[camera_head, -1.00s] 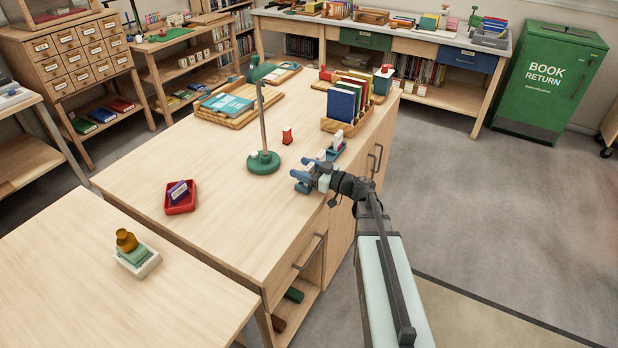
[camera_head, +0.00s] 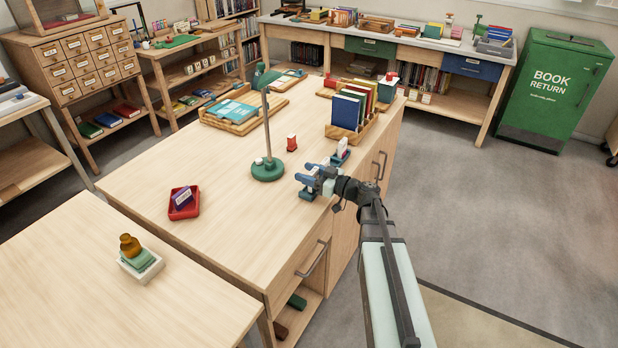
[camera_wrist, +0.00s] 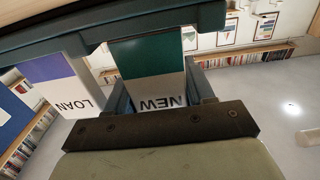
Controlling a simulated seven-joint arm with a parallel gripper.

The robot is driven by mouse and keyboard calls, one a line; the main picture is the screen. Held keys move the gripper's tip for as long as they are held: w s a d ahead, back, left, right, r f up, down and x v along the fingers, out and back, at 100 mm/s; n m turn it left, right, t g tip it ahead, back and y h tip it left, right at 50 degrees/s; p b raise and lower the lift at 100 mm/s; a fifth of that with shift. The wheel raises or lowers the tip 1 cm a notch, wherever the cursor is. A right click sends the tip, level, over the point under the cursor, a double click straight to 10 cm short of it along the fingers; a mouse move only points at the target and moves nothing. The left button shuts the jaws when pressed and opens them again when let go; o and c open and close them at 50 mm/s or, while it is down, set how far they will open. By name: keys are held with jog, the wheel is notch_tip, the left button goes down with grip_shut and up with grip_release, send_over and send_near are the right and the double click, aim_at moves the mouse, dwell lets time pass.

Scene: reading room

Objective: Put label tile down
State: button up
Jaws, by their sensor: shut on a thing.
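My gripper (camera_head: 308,184) is at the right edge of the central table, a little right of the green-based post. In the wrist view its fingers (camera_wrist: 160,85) are shut on a green-and-white label tile (camera_wrist: 150,60) marked NEW. The tile's far end meets a dark teal bar (camera_wrist: 90,35); whether it rests in it or just touches it, I cannot tell. A purple-and-white tile (camera_wrist: 65,85) marked LOAN stands beside it, apart from my fingers. In the head view the held tile is mostly hidden by my gripper.
A blue holder with a pale tile (camera_head: 341,150) stands just behind my gripper. The green-based post (camera_head: 268,170) and a small red object (camera_head: 291,142) are to its left. A red tray (camera_head: 188,211) holds a purple block. The table's front middle is clear.

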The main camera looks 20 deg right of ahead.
notch_tip(320, 180, up, 8)
jog(key=shift+f, duration=0.1)
jog(key=w+d+r+m+t+h, duration=0.3)
jog(key=w+r+m+t+h, duration=0.2)
jog(key=r+m+h, duration=0.4)
notch_tip(320, 180, up, 3)
jog(key=w+h, duration=0.1)
jog(key=h, duration=0.2)
jog(key=shift+f+h, duration=0.15)
jog(key=shift+h, duration=0.25)
jog(key=shift+d, duration=0.15)
jog(key=a, duration=0.7)
dwell(0.7)
jog(key=shift+a, duration=0.1)
